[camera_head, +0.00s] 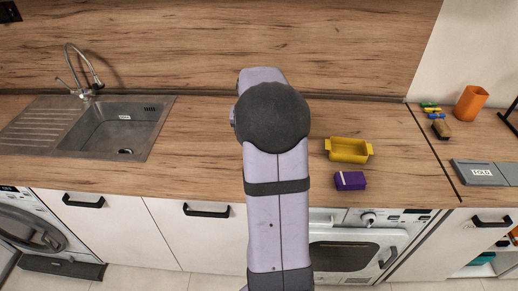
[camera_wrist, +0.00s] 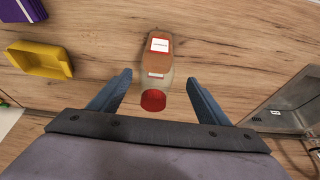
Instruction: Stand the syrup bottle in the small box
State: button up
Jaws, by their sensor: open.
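The syrup bottle (camera_wrist: 158,56) has a clear, orange-tinted body, a white label and a red cap (camera_wrist: 153,100). It shows only in the wrist view, its cap towards my gripper. My gripper (camera_wrist: 158,80) is open, with a finger on each side of the bottle's cap end and gaps on both sides. The small box looks to be the yellow open tub (camera_head: 348,150) on the counter, right of my arm; it also shows at left in the wrist view (camera_wrist: 35,60). My arm hides bottle and gripper in the head view.
A purple block (camera_head: 350,181) lies just in front of the yellow tub. A sink (camera_head: 120,125) with a tap is at left. The counter (camera_head: 205,150) between sink and arm is clear.

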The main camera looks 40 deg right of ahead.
jog(key=p+x, duration=0.3)
jog(key=x, duration=0.3)
jog(key=shift+s+d, duration=0.2)
jog(key=shift+d, duration=0.1)
jog(key=shift+f, duration=0.15)
jog(key=shift+w, duration=0.1)
jog(key=c, duration=1.7)
jog(key=shift+r+b, duration=1.5)
jog(key=shift+r, duration=3.6)
